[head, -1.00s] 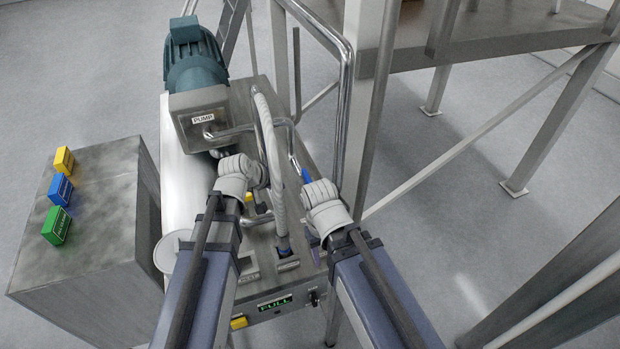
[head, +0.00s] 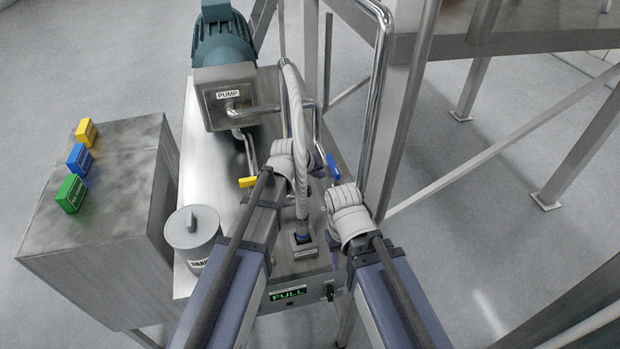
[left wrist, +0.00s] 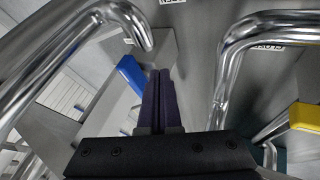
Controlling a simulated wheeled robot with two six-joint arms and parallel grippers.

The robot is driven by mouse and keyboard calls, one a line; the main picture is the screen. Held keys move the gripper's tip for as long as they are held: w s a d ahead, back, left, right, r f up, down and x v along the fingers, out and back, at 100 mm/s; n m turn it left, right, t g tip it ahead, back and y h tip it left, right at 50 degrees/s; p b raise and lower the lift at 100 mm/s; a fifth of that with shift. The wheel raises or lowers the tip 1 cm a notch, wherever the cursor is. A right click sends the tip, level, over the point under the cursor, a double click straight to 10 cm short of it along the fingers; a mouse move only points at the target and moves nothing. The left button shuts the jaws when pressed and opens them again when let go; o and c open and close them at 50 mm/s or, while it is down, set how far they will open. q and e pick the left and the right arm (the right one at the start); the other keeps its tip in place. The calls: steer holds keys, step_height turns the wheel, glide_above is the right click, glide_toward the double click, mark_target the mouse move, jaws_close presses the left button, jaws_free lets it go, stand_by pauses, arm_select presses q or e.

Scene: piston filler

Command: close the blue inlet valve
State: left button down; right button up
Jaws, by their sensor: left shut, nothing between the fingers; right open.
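The blue inlet valve lever (head: 333,166) sits by the metal pipe, right of the corrugated hose, in the head view. In the left wrist view the blue lever (left wrist: 130,73) lies slanted just left of my left gripper's dark fingers (left wrist: 158,100). These fingers are shut and empty; I cannot tell if they touch the lever.
A yellow lever (head: 248,182) is left of my left gripper. The hose (head: 293,100) and shiny pipes (head: 379,90) crowd the space. A pump (head: 224,94), a lidded drain pot (head: 194,235) and a FULL display (head: 288,294) are nearby. A cabinet (head: 100,225) carries coloured blocks.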

mark_target(338, 174)
arm_select(q)
steer(key=shift+w+d+r, duration=0.1)
steer(key=shift+w+d, duration=0.05)
steer(key=shift+d, duration=0.4)
steer(key=shift+w+d, duration=0.15)
steer(key=shift+d, duration=0.35)
arm_select(e)
steer(key=shift+r, duration=0.1)
arm_select(q)
steer(key=shift+s+d+n+t+y, duration=0.15)
steer(key=shift+d+n+t+y, duration=0.2)
steer(key=shift+n, duration=0.35)
arm_select(e)
steer(key=shift+s, duration=0.1)
arm_select(q)
steer(key=shift+s+d+n+y, duration=0.1)
steer(key=shift+d+n+y, duration=0.4)
steer(key=shift+n, duration=0.3)
steer(key=shift+d, duration=0.8)
steer(key=shift+w+d, duration=0.3)
steer(key=shift+d, duration=0.2)
steer(key=shift+w+d, duration=0.25)
steer(key=shift+d, duration=0.25)
arm_select(e)
steer(key=shift+d, duration=0.3)
arm_select(q)
steer(key=shift+w+d, duration=0.15)
steer(key=shift+r, duration=0.15)
arm_select(e)
steer(key=shift+r, duration=0.15)
